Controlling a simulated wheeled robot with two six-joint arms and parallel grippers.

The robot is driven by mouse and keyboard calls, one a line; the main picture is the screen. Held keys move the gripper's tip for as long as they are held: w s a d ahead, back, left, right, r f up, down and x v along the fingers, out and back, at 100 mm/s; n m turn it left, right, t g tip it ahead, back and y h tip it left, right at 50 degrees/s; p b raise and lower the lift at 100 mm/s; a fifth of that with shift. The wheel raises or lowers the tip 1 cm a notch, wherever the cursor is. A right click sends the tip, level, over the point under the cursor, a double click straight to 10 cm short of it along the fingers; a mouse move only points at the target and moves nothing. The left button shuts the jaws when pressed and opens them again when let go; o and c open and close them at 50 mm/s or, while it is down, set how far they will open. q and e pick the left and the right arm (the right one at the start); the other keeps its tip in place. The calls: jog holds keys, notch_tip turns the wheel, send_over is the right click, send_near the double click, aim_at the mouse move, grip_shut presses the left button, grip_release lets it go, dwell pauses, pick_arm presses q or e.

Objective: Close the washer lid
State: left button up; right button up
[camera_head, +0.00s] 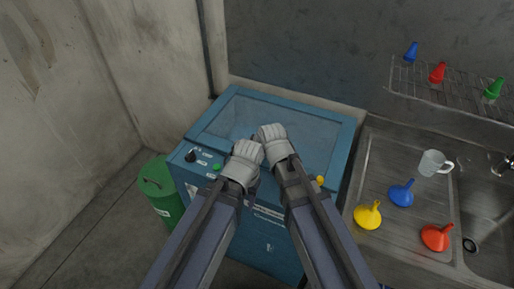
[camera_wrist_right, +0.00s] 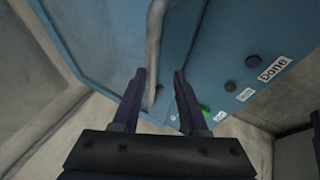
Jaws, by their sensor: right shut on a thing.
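The blue washer (camera_head: 270,240) stands in front of me. Its lid (camera_head: 335,135), a blue frame around a grey window, lies over the top; I cannot tell whether it is fully down. My right gripper (camera_head: 270,132) is at the lid's front part, shut on the pale bar handle, which shows between its fingers (camera_wrist_right: 160,90) in the right wrist view (camera_wrist_right: 156,35). My left gripper (camera_head: 246,150) is just left of it, over the front edge; its fingers are not clear. The control panel (camera_head: 190,160) has a dark knob and a green button.
A green bin (camera_head: 158,190) stands left of the washer, near the wall. On the right, a metal sink counter (camera_head: 385,165) holds yellow, blue and red funnels and a mug (camera_head: 434,163). A wire rack (camera_head: 440,97) with small funnels hangs above it.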

jog(key=shift+o, duration=0.9)
jog(key=shift+r, duration=0.1)
jog(key=shift+r+p, duration=0.2)
jog(key=shift+p, duration=0.1)
jog(key=p+v, duration=0.6)
jog(key=v, duration=0.1)
jog(key=shift+s, duration=0.25)
jog(key=shift+d, duration=0.1)
